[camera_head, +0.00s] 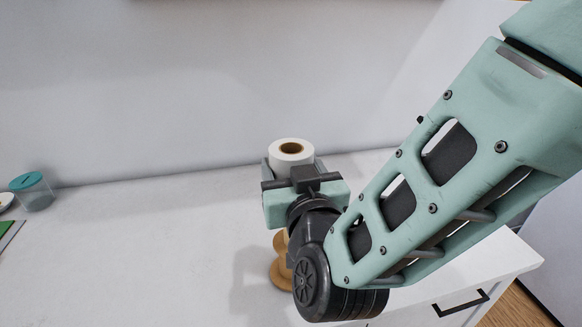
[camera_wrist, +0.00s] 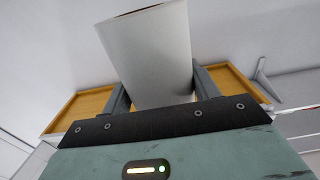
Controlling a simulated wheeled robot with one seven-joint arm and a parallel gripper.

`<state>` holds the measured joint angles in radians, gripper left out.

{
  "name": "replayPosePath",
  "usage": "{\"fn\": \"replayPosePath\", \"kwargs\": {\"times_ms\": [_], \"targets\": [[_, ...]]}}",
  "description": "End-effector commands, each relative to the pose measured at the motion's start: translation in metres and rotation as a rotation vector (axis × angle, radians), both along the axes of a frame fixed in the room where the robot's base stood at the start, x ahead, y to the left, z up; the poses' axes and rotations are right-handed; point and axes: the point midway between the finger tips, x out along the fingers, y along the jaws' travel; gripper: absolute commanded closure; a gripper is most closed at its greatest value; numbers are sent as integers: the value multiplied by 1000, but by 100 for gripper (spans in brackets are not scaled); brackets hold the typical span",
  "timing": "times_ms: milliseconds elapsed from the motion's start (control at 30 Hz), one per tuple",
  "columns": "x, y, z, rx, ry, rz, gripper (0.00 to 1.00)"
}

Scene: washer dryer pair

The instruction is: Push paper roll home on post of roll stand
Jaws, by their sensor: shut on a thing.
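The white paper roll (camera_head: 291,158) is upright, with a brown core and a dark hole facing up in the head view. My gripper (camera_head: 291,170) is shut on the roll, one finger at each side. In the wrist view the roll (camera_wrist: 150,50) stands between the two fingers (camera_wrist: 160,88). The wooden roll stand (camera_head: 281,275) is on the counter below my gripper, partly hidden by my wrist. Its post cannot be made out at the roll's hole, so I cannot tell how far the roll sits on it.
The white counter (camera_head: 130,250) is mostly clear to the left. A clear jar with a teal lid (camera_head: 33,190) stands at the far left, beside a partly visible green item (camera_head: 5,230). A wall (camera_head: 180,90) rises behind. A drawer handle (camera_head: 460,303) is at the lower right.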

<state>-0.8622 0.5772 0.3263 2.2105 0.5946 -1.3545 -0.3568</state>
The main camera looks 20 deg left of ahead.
Motion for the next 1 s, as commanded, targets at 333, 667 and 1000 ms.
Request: {"fn": "replayPosePath", "kwargs": {"times_ms": [333,667,1000], "targets": [[-1,0,-26,1,-1,2,64],[0,0,-49,1,-2,2,64],[0,0,-49,1,-2,2,64]]}}
